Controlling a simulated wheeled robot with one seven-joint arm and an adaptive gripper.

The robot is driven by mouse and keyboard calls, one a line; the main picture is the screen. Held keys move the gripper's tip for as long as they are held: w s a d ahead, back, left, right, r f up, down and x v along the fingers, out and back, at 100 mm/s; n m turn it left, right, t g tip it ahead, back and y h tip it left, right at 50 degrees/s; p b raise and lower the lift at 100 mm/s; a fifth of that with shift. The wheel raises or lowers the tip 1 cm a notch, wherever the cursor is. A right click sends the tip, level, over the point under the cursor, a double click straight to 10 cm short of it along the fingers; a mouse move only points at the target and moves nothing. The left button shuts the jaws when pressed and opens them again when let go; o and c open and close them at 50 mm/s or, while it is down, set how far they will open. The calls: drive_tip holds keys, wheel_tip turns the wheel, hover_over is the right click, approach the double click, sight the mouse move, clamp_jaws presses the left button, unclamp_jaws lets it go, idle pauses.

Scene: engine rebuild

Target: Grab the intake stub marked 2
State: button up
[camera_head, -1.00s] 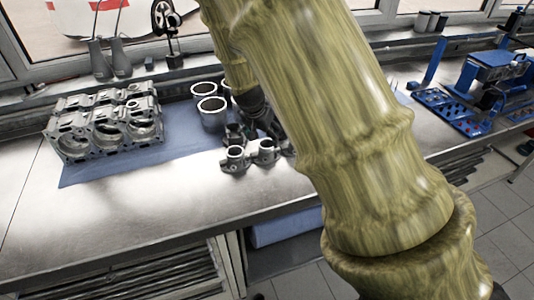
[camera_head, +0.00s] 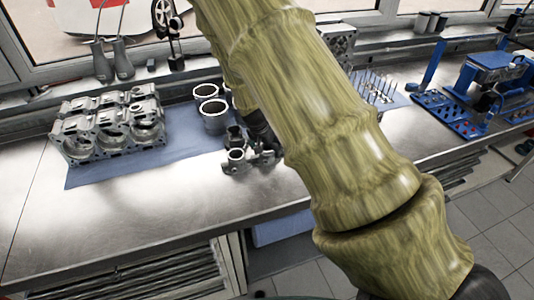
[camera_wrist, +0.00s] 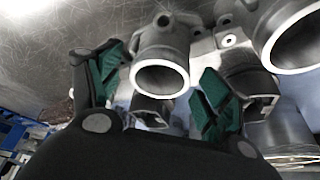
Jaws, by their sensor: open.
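Grey metal intake stubs (camera_head: 236,160) stand in a cluster at the front of the blue mat in the head view. In the wrist view one stub (camera_wrist: 160,60), with a bright round rim, lies between the two green finger pads. Another stub (camera_wrist: 245,65) is just right of the right pad. My gripper (camera_wrist: 160,88) is open around the first stub, with no clear contact. In the head view my gripper (camera_head: 256,138) is over the cluster, partly hidden by my arm. No number marking is readable on any stub.
Large cylinder sleeves (camera_head: 214,115) stand behind the stubs, and large round rims crowd the wrist view's right side. An engine block (camera_head: 108,130) sits left on the blue mat (camera_head: 85,175). The bare metal bench (camera_head: 160,210) in front is clear. A blue fixture (camera_head: 490,75) is far right.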

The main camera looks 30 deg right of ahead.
drive_tip(key=shift+w+d+f, duration=0.1)
drive_tip(key=shift+d+f, duration=0.15)
drive_tip(key=shift+f, duration=0.45)
drive_tip(key=shift+c, duration=0.2)
drive_tip(key=c, duration=1.3)
drive_tip(key=shift+r, duration=0.15)
